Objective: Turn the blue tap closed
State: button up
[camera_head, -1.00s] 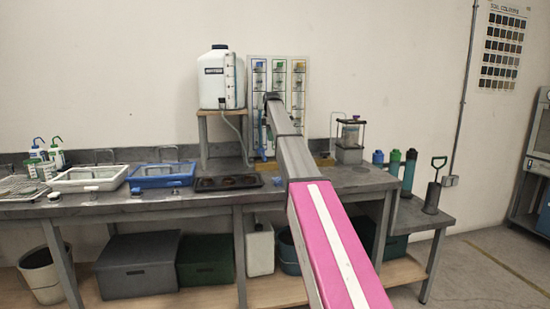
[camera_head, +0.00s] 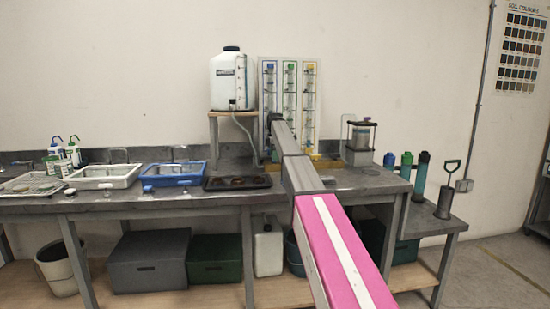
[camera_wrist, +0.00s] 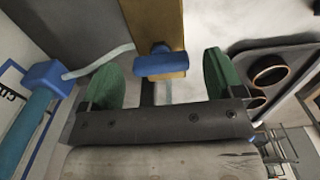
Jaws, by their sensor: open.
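In the wrist view the blue tap (camera_wrist: 160,63) has a short blue handle lying crosswise over a yellow-brown wooden strip (camera_wrist: 155,25). My gripper (camera_wrist: 160,74) is open, with a green pad on each side of the tap. A gap shows between the handle and each pad. A blue fitting (camera_wrist: 47,75) with a teal tube lies left of the gripper. In the head view the panel (camera_head: 318,85) has blue, green and yellow columns. My arm crosses in front of the panel's lower part, and I cannot make out the gripper or tap there.
A white tank (camera_head: 228,85) on a wooden stand is left of the panel, with a hose running down. A dark tray (camera_head: 237,183) with round holes lies in front. A clear-walled apparatus (camera_head: 360,142) stands to the right.

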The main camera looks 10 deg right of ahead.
jog(key=shift+f, duration=0.6)
jog(key=c, duration=0.9)
